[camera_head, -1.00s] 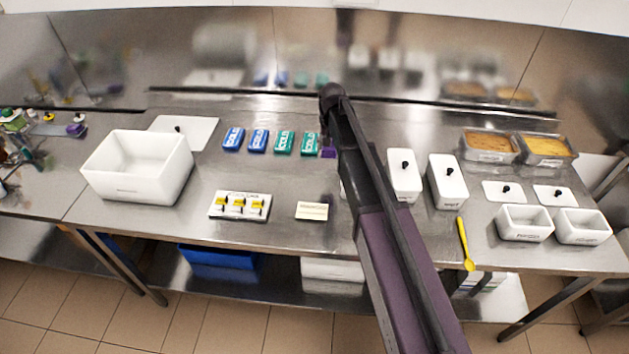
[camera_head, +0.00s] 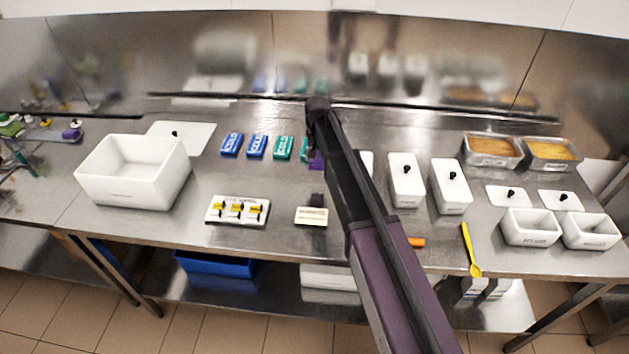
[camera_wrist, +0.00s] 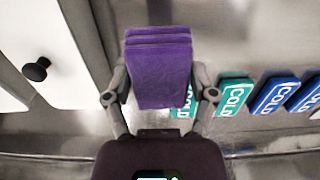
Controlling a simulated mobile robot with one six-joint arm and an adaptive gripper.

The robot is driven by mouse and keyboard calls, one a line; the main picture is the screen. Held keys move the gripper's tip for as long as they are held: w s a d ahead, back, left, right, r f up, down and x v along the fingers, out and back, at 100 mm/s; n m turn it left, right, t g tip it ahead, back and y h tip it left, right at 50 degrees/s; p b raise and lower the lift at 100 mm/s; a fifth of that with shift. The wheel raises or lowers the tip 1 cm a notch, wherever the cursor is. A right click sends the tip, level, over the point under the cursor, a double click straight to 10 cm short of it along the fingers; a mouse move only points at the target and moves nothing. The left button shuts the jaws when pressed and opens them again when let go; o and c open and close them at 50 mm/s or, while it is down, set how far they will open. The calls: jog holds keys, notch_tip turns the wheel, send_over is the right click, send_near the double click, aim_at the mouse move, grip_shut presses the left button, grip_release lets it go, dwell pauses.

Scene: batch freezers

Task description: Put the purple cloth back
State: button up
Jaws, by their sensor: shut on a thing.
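The purple cloth (camera_wrist: 160,75) is a folded, layered block between the fingers of my gripper (camera_wrist: 161,92) in the wrist view. My gripper is shut on it, one finger at each side. In the head view a small purple part of the cloth (camera_head: 316,160) shows beside my arm, close to the green COLD packs (camera_head: 283,148). My arm hides most of the gripper there. I cannot tell from these views how high the cloth is above the steel table.
Blue COLD packs (camera_head: 231,144) stand left of the green ones. A large white bin (camera_head: 133,189) is left; white lidded containers (camera_head: 405,180) and a yellow spatula (camera_head: 470,250) are right.

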jog(key=b, duration=0.5)
send_over(317, 183)
jog(key=shift+f, duration=2.6)
jog(key=shift+f+b, duration=1.7)
jog(key=shift+f, duration=0.15)
jog(key=shift+f, duration=0.15)
jog(key=o, duration=0.9)
jog(key=shift+r, duration=0.2)
notch_tip(317, 183, up, 12)
jog(key=p, duration=1.2)
